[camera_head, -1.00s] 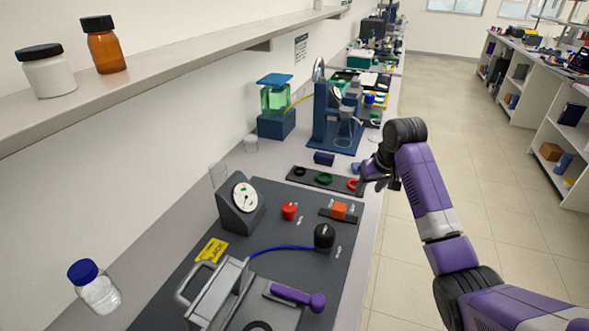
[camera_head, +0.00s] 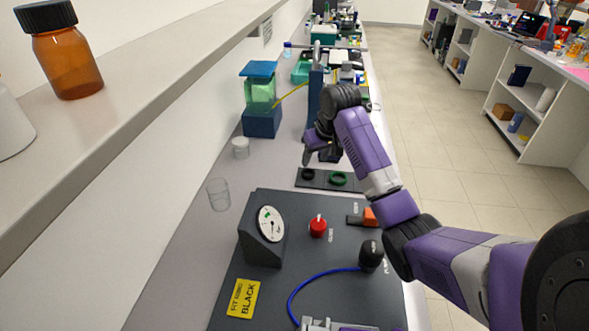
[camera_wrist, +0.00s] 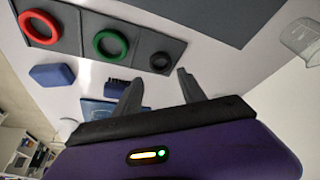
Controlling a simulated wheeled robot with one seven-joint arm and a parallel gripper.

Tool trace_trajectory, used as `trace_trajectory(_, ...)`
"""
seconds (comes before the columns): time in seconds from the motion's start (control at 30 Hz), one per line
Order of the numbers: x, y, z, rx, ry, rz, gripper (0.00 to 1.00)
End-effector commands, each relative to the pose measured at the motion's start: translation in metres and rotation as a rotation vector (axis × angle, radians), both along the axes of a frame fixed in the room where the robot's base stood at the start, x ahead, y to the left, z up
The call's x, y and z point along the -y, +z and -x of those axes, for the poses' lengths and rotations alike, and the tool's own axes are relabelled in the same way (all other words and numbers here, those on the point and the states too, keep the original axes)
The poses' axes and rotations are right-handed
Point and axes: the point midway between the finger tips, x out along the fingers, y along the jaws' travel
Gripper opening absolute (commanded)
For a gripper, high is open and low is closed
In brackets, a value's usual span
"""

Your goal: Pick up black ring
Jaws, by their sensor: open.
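The black ring (camera_head: 308,174) lies at the left end of a dark flat tray (camera_head: 318,183), beside a green ring (camera_head: 338,178). In the wrist view the black ring (camera_wrist: 162,62) sits just beyond the fingertips, with the green ring (camera_wrist: 111,44) and a red ring (camera_wrist: 40,28) further left on the tray. My arm seems to hide the red ring in the head view. My gripper (camera_head: 321,157) is open and empty, close to the black ring and above the bench; its two fingers (camera_wrist: 159,76) show apart in the wrist view. I see no contact with the ring.
A dark grey panel with a gauge (camera_head: 271,223), a red knob (camera_head: 318,226), a black bulb (camera_head: 371,256) and a blue tube stands nearer. A clear beaker (camera_head: 218,194) and a white-lidded jar (camera_head: 240,148) stand left. A blue block (camera_wrist: 52,75) lies near the tray.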

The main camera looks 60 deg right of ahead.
Motion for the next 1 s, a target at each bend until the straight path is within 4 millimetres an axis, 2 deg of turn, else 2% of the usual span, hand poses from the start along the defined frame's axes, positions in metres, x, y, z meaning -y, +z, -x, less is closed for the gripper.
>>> trace_trajectory(0.37, 0.007, -0.031, -0.010, -0.004, -0.001, -0.002, 0.48)
trace_trajectory(0.63, 0.015, -0.064, -0.023, -0.002, 0.001, -0.001, 0.48)
trace_trajectory(0.97, 0.016, -0.071, -0.025, 0.000, 0.000, 0.000, 0.48)
trace_trajectory(1.0, 0.016, -0.071, -0.025, 0.000, 0.000, 0.000, 0.40)
